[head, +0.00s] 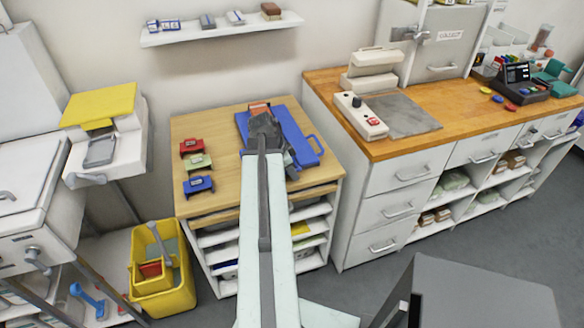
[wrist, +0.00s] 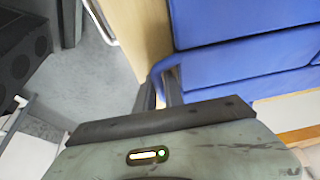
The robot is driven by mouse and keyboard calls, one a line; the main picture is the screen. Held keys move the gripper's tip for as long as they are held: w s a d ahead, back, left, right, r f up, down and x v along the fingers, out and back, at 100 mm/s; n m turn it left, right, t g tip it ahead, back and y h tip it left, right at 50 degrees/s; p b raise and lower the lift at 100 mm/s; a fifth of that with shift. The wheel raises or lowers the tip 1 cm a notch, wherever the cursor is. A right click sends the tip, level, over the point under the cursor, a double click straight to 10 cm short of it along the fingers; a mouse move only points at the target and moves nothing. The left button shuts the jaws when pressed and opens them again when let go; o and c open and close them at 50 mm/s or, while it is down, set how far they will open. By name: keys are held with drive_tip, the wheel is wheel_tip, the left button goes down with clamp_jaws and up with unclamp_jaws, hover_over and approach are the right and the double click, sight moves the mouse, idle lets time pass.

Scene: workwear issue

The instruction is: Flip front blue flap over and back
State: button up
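A large blue flap (head: 290,124) with a looped blue handle (head: 320,148) lies on the wooden top of the low cabinet. In the wrist view the blue flap (wrist: 245,65) shows as broad blue panels with a dark seam, and its handle (wrist: 160,69) curves down between my fingers. My gripper (head: 291,164) is low at the flap's near right side, beside the handle. In the wrist view my gripper (wrist: 160,96) has one finger on each side of the handle bar. Whether the fingers press on it cannot be told. My arm hides part of the flap.
Small red (head: 192,146), green (head: 198,162) and blue (head: 198,186) items stand left on the cabinet top (head: 222,132). A yellow bucket (head: 163,280) is on the lower left. A taller wooden counter (head: 440,125) stands close on the right. A shelf (head: 220,30) hangs above.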

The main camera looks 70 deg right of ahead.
wheel_tip(320, 180, up, 7)
drive_tip(key=p, duration=0.6)
drive_tip(key=shift+f, duration=0.1)
drive_tip(key=shift+s, duration=0.1)
